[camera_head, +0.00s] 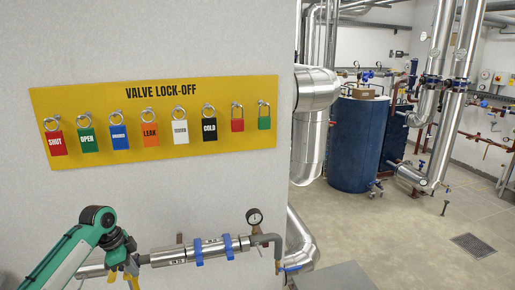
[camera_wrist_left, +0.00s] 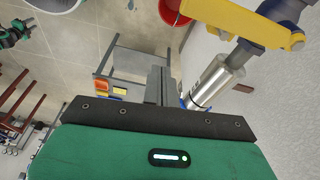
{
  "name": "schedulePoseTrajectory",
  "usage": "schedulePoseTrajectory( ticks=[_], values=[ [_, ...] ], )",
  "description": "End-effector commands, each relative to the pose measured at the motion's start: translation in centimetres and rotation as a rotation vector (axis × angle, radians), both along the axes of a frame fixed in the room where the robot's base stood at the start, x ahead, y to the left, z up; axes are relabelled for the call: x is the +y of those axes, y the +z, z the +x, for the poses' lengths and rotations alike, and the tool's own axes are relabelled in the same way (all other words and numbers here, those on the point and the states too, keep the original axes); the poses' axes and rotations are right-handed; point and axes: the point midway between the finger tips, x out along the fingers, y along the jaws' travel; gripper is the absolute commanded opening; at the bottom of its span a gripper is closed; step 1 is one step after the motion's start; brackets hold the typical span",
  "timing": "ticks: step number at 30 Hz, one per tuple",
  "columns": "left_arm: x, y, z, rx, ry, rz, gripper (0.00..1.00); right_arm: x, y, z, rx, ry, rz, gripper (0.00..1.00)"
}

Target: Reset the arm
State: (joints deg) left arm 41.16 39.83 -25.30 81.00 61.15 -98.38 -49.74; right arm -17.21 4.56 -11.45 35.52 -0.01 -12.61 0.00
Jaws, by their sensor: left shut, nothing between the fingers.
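My left arm comes in at the lower left of the head view, green and black. In the left wrist view my green wrist housing and a black strip fill the lower part. My right gripper does not show.
A yellow lock-off board (camera_head: 160,120) with several coloured padlocks hangs on the wall. A pressure gauge (camera_head: 254,217) stands on the pipe. A blue tank (camera_head: 356,143) stands behind, with open floor at right. A red bucket (camera_wrist_left: 176,12) shows in the wrist view.

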Motion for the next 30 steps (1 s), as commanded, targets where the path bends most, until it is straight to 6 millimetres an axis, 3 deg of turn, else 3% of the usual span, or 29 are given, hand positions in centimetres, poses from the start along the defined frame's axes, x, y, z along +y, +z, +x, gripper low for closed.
schedulePoseTrajectory(
  ticks=[1, 6, 13, 21, 30],
  values=[
    [-1.9, -2.3, -1.4, 0.013, 0.001, 0.008, 0.00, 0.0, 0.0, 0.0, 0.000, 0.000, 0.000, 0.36],
    [-6.8, -7.9, -5.7, 0.022, 0.050, 0.034, 0.00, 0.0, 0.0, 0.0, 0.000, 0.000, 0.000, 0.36],
    [-12.3, -12.9, -12.7, 0.012, 0.161, 0.036, 0.00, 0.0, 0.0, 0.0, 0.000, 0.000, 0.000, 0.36],
    [-16.5, -15.4, -21.4, -0.012, 0.365, 0.011, 0.00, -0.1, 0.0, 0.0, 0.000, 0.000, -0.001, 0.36],
    [-17.5, -14.6, -30.4, -0.038, 0.667, -0.010, 0.00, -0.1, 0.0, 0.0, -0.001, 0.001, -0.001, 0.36]
  ],
)
